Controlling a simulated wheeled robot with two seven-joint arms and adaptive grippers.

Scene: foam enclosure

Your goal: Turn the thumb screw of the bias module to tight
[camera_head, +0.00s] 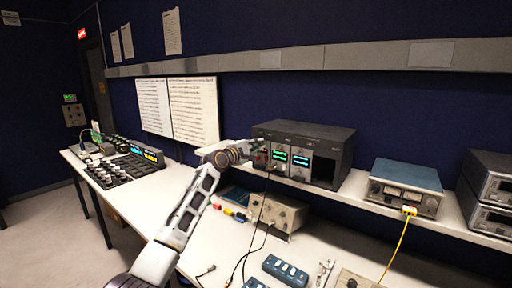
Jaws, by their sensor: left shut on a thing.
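A dark rack housing (335,140) stands on the shelf, with several modules in its left front. One module (280,158) has a green display and another (300,162) a blue-white one. A leftmost module (261,158) with small red marks sits partly behind my gripper. I cannot read which is the bias module. My left gripper (256,146) reaches the upper front of the leftmost modules and is shut on a small part there, seemingly a thumb screw. The screw itself is hidden by the fingers. My right gripper is out of view.
A blue-topped instrument (405,187) with a yellow cable (398,245) stands right of the rack on the shelf (350,192). A beige box (278,214), cables and a blue multi-button box (285,270) lie on the bench below. A mixer-like console (120,165) is at far left.

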